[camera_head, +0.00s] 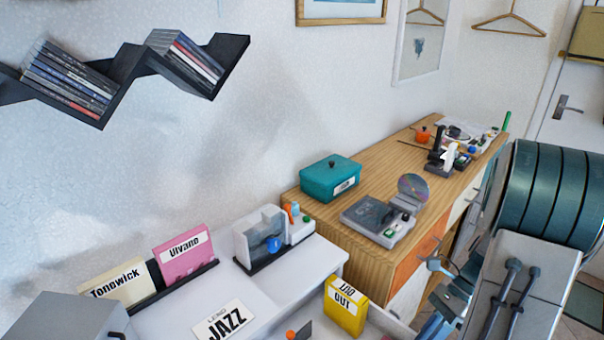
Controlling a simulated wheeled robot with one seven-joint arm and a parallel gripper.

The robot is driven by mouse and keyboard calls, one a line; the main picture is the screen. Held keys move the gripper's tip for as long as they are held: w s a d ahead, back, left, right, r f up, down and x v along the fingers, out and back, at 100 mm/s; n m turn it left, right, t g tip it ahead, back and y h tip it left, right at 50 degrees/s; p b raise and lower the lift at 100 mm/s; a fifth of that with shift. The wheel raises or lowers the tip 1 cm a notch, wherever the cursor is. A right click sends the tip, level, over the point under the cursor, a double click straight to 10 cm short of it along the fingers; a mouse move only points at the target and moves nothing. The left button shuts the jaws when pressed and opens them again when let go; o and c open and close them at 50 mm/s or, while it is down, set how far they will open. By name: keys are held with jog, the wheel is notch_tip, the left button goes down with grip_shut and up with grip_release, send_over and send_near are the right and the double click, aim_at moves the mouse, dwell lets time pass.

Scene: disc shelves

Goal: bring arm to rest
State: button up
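My arm fills the right side of the head view, with a dark teal ribbed cylinder and a grey link with two cables. Light blue and grey parts that look like mine show lower down, left of the grey link. A small grey hooked part in front of the orange drawer (412,262) may be the end of my gripper, but I cannot tell its fingers apart. Nothing held can be made out.
A wooden cabinet (300,205) carries a teal box (331,178), a disc player (378,217) and a disc (413,187). Wall shelves (125,65) hold discs.

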jog(key=s+a+r+n+t+h, duration=0.2)
jog(key=a+r+n+t+h, duration=0.5)
jog(key=n, duration=1.3)
jog(key=shift+a+r+n+h, duration=0.3)
jog(key=shift+a+r, duration=1.95)
jog(key=shift+a, duration=0.65)
